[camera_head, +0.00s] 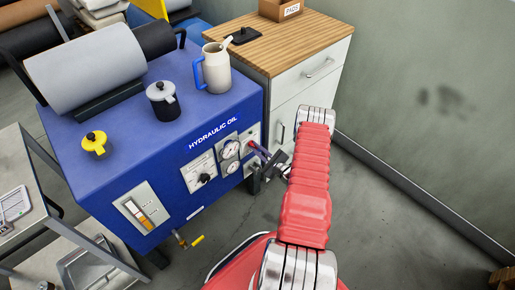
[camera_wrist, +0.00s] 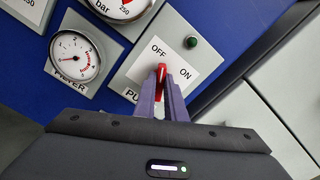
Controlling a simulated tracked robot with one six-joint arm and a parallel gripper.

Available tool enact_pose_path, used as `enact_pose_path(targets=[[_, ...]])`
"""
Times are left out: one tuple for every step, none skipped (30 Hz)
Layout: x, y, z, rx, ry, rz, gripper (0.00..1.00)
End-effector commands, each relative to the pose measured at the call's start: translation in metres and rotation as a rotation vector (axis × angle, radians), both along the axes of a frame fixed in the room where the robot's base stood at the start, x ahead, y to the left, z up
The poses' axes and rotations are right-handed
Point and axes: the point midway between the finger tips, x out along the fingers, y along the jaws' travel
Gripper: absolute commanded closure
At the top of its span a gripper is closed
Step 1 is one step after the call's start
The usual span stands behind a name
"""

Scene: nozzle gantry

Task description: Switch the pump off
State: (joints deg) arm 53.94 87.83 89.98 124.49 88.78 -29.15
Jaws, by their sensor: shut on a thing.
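The pump switch has a red lever (camera_wrist: 161,72) on a white plate (camera_wrist: 144,65), with OFF at its upper left and ON at its right in the wrist view. The lever's visible end points up the picture, nearer the OFF word than the ON word; its exact setting is hard to tell. My gripper (camera_wrist: 162,88) is shut on the lever, its purple fingers on both sides, hiding its lower part and part of the PUMP label. In the head view my gripper (camera_head: 260,152) reaches the front of the blue hydraulic unit (camera_head: 225,115).
A green lamp (camera_wrist: 191,42) sits beside the switch; I cannot tell if it is lit. Gauges (camera_wrist: 75,54) are to the left. A jug (camera_head: 216,70), a grey-lidded pot (camera_head: 162,101) and a yellow cap (camera_head: 96,143) top the unit. A cabinet (camera_head: 300,85) stands right; open floor lies in front.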

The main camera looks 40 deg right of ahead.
Motion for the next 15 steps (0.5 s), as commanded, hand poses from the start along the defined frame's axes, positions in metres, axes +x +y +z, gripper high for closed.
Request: enact_pose_path(targets=[[-0.0007,-0.0003,-0.0007,0.000,0.001,-0.002,1.00],[-0.0007,-0.0002,-0.0006,0.000,0.001,-0.002,1.00],[-0.0007,-0.0002,-0.0006,0.000,0.002,-0.001,0.87],[-0.0007,-0.0001,-0.0007,0.001,0.002,-0.001,0.85],[-0.0006,-0.0001,-0.0007,0.001,0.001,-0.001,0.83],[-0.0006,0.0001,-0.0006,0.001,0.001,-0.001,0.80],[-0.0005,0.0001,-0.0005,0.001,0.001,-0.001,0.78],[-0.0004,0.0002,-0.0005,0.001,0.001,-0.001,0.76],[-0.0004,0.0003,-0.0005,0.001,0.001,0.000,0.73],[-0.0003,0.0003,-0.0004,0.001,0.001,0.000,0.71],[-0.0003,0.0004,-0.0003,0.001,0.001,0.001,0.71],[-0.0002,0.0004,-0.0003,0.001,0.001,0.001,0.71],[-0.0002,0.0005,-0.0004,0.001,0.001,0.001,0.71],[-0.0002,0.0005,-0.0003,0.001,0.001,0.001,0.71],[-0.0001,0.0004,-0.0003,0.001,0.001,0.001,0.71]])
